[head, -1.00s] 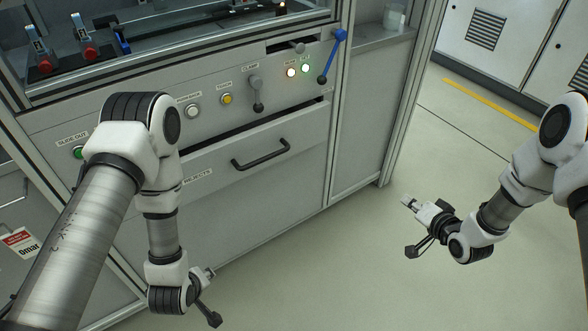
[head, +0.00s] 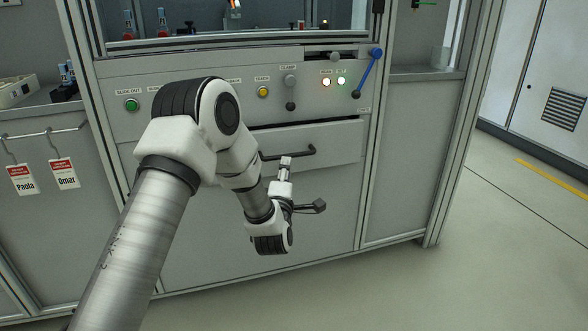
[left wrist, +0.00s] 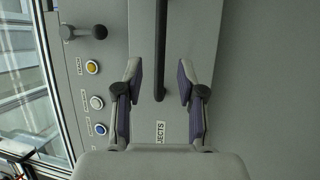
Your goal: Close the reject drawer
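The reject drawer (head: 340,142) is a grey front panel in the machine cabinet, with a dark gap along its top edge; it stands slightly open. Its black bar handle (head: 310,151) is partly hidden by my left arm and gripper. My left gripper (head: 303,183) is open, just in front of and below the handle. In the left wrist view the handle (left wrist: 161,45) runs upright, its lower end in line with the space between the open fingers (left wrist: 159,68). No contact with the handle shows. The drawer label (left wrist: 159,132) is partly covered by the gripper. My right gripper is out of view.
Above the drawer is a panel with buttons, lit lamps (head: 333,82), a clamp lever (head: 290,92) and a blue-handled lever (head: 367,73). Red and white name tags (head: 63,173) hang at left. The floor (head: 470,260) at right is clear.

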